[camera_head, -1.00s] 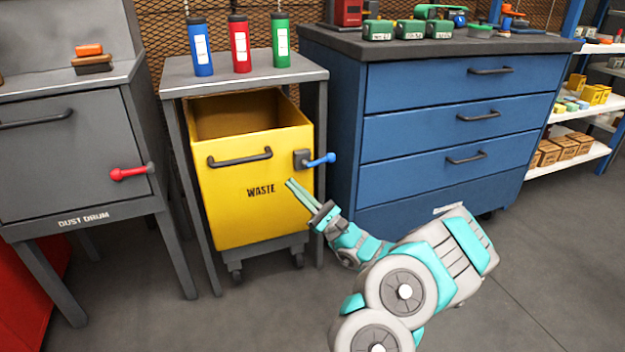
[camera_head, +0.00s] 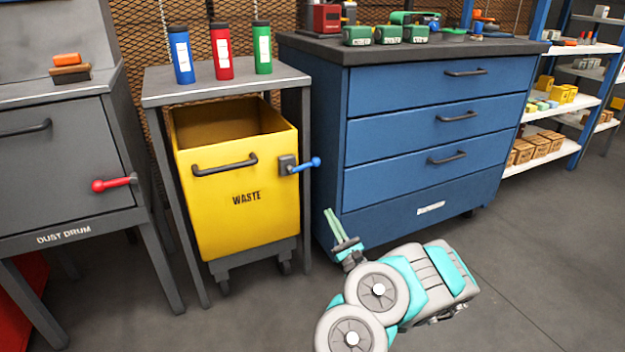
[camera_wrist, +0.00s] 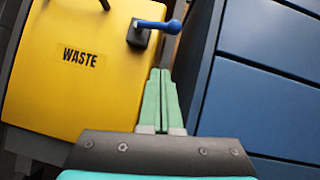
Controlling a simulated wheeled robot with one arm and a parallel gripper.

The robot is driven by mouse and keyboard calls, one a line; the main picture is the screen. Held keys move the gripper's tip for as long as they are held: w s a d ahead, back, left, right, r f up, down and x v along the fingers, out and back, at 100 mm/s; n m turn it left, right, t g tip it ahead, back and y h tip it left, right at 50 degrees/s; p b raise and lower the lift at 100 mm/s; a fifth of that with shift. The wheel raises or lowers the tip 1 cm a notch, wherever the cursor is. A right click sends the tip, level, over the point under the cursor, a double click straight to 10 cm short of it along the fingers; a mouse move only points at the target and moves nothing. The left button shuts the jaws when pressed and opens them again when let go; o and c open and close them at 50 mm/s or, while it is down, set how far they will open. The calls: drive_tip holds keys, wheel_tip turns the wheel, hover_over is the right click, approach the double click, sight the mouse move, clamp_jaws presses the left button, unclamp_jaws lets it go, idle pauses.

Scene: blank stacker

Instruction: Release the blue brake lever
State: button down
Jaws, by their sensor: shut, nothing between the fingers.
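The blue brake lever (camera_head: 307,165) sits on a dark bracket (camera_head: 287,165) at the upper right of the yellow waste bin's front (camera_head: 200,222). It points right and slightly up. In the wrist view the blue lever (camera_wrist: 172,27) is at the top, right of the bracket. My gripper (camera_head: 331,212) is below and to the right of the lever, in front of the blue cabinet, apart from both. In the wrist view my gripper's green fingers (camera_wrist: 160,72) lie together and empty, pointing up towards the lever.
The bin stands on casters under a grey table (camera_head: 225,88) with several bottles on top. The blue drawer cabinet (camera_head: 425,125) is close on the right. A grey dust drum cabinet (camera_head: 60,170) with a red lever (camera_head: 112,184) is on the left. The floor in front is clear.

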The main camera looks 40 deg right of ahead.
approach(304, 165)
drive_tip(key=w+d+f, duration=0.3)
drive_tip(key=w, duration=0.1)
drive_tip(key=shift+w+a+r+b, duration=0.15)
drive_tip(key=shift+w+r, duration=0.15)
drive_tip(key=shift+r, duration=0.45)
drive_tip(key=shift+w+a+r+b, duration=0.15)
drive_tip(key=shift+w+r, duration=0.15)
drive_tip(key=shift+r, duration=0.5)
drive_tip(key=shift+w+r+b, duration=0.15)
drive_tip(key=shift+w+r, duration=0.15)
drive_tip(key=shift+r, duration=0.45)
drive_tip(key=shift+d+n+y, duration=0.15)
drive_tip(key=shift+n+y, duration=0.25)
drive_tip(key=shift+r+n+y, duration=0.1)
drive_tip(key=shift+n+y, duration=0.4)
drive_tip(key=shift+n, duration=0.2)
